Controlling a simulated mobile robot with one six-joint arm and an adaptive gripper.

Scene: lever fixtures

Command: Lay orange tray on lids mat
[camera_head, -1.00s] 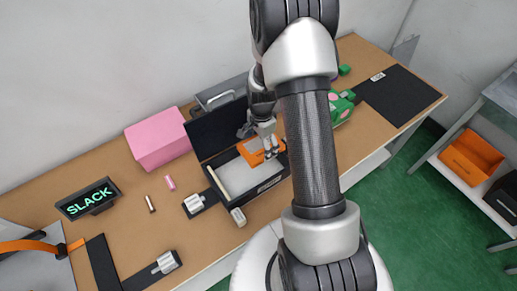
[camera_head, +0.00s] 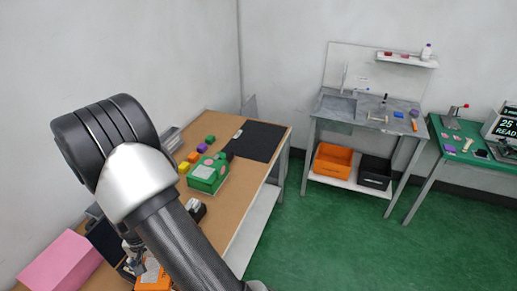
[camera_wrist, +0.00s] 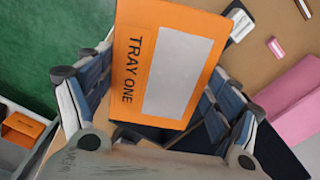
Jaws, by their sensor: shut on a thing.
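The orange tray (camera_wrist: 135,95), labelled TRAY ONE with a pale rectangular panel, stands between the fingers of my gripper (camera_wrist: 155,100) in the wrist view. My gripper is shut on it. In the head view the tray (camera_head: 152,277) shows only partly at the bottom edge, just below my gripper (camera_head: 137,262). The black mat (camera_head: 258,142) lies flat and bare at the far end of the brown table, with a small white label at its left edge, too small to read. It is well apart from the tray.
A green box (camera_head: 208,174) and several coloured blocks stand between the case and the mat. A grey bench (camera_head: 370,110) holds an orange bin (camera_head: 332,160) on its shelf.

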